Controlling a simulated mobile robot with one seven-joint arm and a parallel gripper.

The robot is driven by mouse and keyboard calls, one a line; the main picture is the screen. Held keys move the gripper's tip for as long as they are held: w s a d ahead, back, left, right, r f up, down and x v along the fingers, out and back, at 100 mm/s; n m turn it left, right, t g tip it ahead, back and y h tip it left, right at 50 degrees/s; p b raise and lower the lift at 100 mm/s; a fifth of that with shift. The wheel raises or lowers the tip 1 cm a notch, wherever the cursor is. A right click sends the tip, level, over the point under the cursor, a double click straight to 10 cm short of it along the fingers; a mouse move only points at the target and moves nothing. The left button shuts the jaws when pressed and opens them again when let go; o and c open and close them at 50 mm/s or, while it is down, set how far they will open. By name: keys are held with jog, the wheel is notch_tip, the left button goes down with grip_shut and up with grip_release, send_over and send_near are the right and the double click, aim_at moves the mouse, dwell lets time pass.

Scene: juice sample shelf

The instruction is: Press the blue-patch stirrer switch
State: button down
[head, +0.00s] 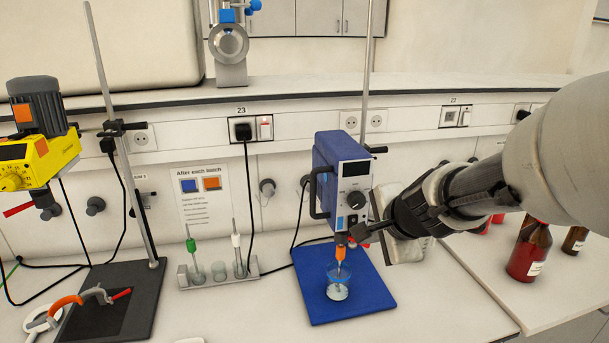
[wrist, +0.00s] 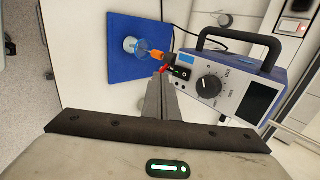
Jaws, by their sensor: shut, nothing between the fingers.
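The blue stirrer (head: 333,160) hangs on a rod above a blue base plate (head: 365,295). Its front has a dial, a dark display and a small blue patch (wrist: 187,58). The black rocker switch (wrist: 181,72) sits right beside the patch. My gripper (head: 358,232) is shut and empty, its fingertips at the lower front of the stirrer. In the wrist view the fingertips (wrist: 163,76) are just left of the switch; I cannot tell whether they touch it. In the head view the fingers partly cover the switch area.
An orange chuck (head: 341,252) and a beaker (head: 338,281) are close below the fingertips. A yellow stirrer (head: 40,160) with an orange patch stands at left. A tube rack (head: 245,272) is left of the blue plate; brown bottles (head: 530,252) stand at right.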

aim_at(353, 224)
jog(key=shift+w+a+f, duration=0.15)
jog(key=shift+w+f, duration=0.1)
jog(key=shift+w, duration=0.6)
jog(key=shift+w+a+f, duration=0.2)
jog(key=shift+w+f, duration=0.05)
jog(key=shift+w, duration=0.55)
jog(key=shift+w+a+f, duration=0.15)
jog(key=shift+w+f, duration=0.1)
jog(key=shift+w, duration=0.6)
jog(key=shift+w+b, duration=0.1)
jog(key=shift+b, duration=0.6)
jog(key=shift+r+p, duration=0.75)
jog(key=shift+r, duration=0.1)
jog(key=shift+f, duration=0.1)
